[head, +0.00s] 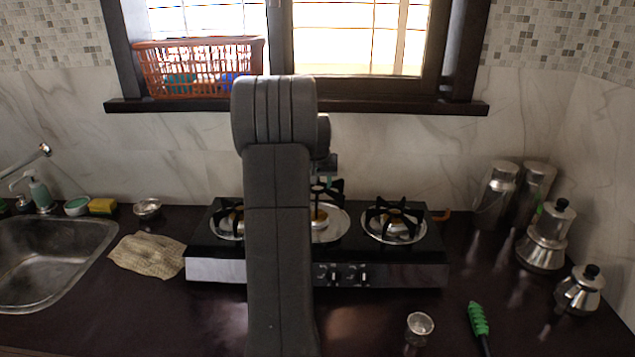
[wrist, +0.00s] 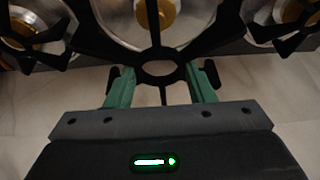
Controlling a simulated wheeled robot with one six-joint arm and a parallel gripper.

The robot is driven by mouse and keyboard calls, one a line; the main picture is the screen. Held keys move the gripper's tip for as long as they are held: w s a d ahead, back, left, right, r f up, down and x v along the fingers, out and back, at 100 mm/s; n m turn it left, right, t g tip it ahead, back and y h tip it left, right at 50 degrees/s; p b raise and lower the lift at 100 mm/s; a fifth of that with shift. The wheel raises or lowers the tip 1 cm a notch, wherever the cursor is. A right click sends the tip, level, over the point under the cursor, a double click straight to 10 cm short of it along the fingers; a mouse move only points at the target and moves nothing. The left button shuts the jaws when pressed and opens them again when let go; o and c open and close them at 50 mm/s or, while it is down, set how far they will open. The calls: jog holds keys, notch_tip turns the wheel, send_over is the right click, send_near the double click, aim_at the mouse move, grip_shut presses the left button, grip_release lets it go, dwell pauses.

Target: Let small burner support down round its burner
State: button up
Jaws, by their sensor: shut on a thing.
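My gripper (wrist: 162,76) is shut on a black burner support (wrist: 155,50), a small ring with arms. The green fingers hold it near the ring in the wrist view. In the head view the support (head: 326,188) shows above the middle burner (head: 319,215), partly hidden by my arm. The middle burner (wrist: 155,14) has a brass cap in a bright steel pan, at the top of the wrist view. The support appears raised above that pan; the exact gap and centring cannot be told.
The black hob (head: 420,250) has burners to left and right with black supports on them, the right support (head: 392,213) close by. Behind is a tiled wall. A cloth (head: 148,254) lies left; metal canisters, moka pots (head: 545,238) and a green-handled tool (head: 479,320) are right.

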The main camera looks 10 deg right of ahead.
jog(key=shift+r+p, duration=0.3)
jog(key=shift+p, duration=0.75)
jog(key=shift+f+b, duration=2.15)
jog(key=shift+f, duration=1.1)
jog(key=shift+f+b, duration=0.65)
jog(key=shift+f, duration=0.25)
jog(key=o, duration=1.7)
jog(key=shift+c, duration=0.2)
jog(key=shift+r, duration=0.2)
jog(key=shift+p+v, duration=1.1)
jog(key=shift+v, duration=0.9)
jog(key=shift+r, duration=0.1)
